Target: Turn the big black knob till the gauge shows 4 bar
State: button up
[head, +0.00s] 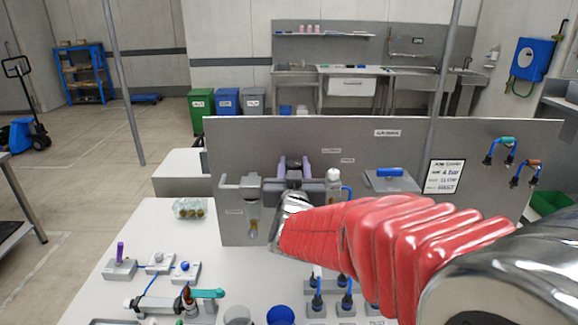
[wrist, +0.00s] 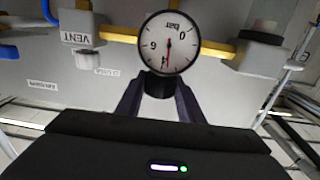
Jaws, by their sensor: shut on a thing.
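The round white gauge (wrist: 168,43) with a red needle faces me in the wrist view, upside down. A 0 stands on its right and a 6 on its left. The big black knob (wrist: 158,84) lies just below the gauge in the picture. My gripper (wrist: 160,92) is shut on it, one finger on each side. In the head view, my gripper (head: 293,173) is at the panel, and my wrist hides most of the knob and gauge.
A vent fitting (wrist: 80,30) and yellow pipe (wrist: 215,48) flank the gauge. The grey panel (head: 395,150) carries a sign (head: 443,176) reading 4 bar.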

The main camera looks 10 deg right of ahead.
jog(key=shift+h, duration=0.3)
dwell(0.4)
jog(key=o, duration=1.1)
jog(key=shift+c, duration=0.2)
jog(key=v, duration=1.3)
jog(key=shift+s+a, duration=0.15)
jog(key=shift+s, duration=0.2)
jog(key=shift+r, duration=0.1)
